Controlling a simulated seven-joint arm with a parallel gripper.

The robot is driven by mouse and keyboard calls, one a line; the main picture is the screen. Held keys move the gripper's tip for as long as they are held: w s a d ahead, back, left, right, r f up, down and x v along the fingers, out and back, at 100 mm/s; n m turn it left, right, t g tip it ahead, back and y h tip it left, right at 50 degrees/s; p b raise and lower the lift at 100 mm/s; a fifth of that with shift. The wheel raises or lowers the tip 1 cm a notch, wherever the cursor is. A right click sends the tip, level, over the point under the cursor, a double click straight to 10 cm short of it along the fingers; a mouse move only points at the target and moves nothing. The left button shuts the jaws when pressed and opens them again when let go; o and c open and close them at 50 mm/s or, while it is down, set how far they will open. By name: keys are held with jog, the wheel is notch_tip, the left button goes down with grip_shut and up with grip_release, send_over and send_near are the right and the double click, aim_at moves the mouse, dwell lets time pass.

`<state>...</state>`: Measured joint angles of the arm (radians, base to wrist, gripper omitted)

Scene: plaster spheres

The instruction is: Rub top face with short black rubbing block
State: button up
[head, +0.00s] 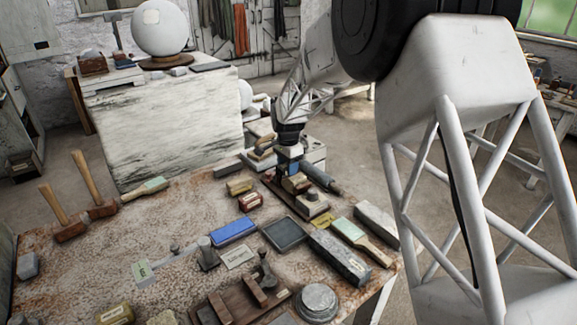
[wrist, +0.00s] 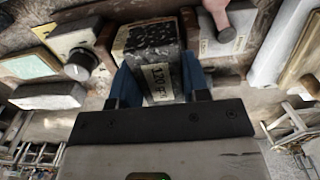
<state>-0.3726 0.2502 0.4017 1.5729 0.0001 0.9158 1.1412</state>
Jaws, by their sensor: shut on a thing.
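My gripper (head: 292,166) is over the right part of the stained workbench (head: 170,240). In the head view this block (head: 296,184) is small and partly hidden under my gripper, among tools at the bench's far side. I cannot tell whether it touches the bench. A white plaster sphere (head: 160,27) stands on a large pale block (head: 170,130) at the back left; no top face is clearly marked.
Two mallets (head: 70,231) are at the left. The bench's left middle is fairly clear.

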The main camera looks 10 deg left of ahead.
aim_at(298, 174)
jog(key=shift+s+a, duration=0.7)
jog(key=shift+s, duration=0.05)
jog(key=shift+w+d+r, duration=0.1)
jog(key=shift+w, duration=0.05)
jog(key=shift+w+d+r, duration=0.65)
jog(key=shift+w, duration=0.05)
jog(key=shift+d, duration=0.2)
jog(key=shift+d+f, duration=0.1)
jog(key=shift+d, duration=1.3)
jog(key=shift+f, duration=0.6)
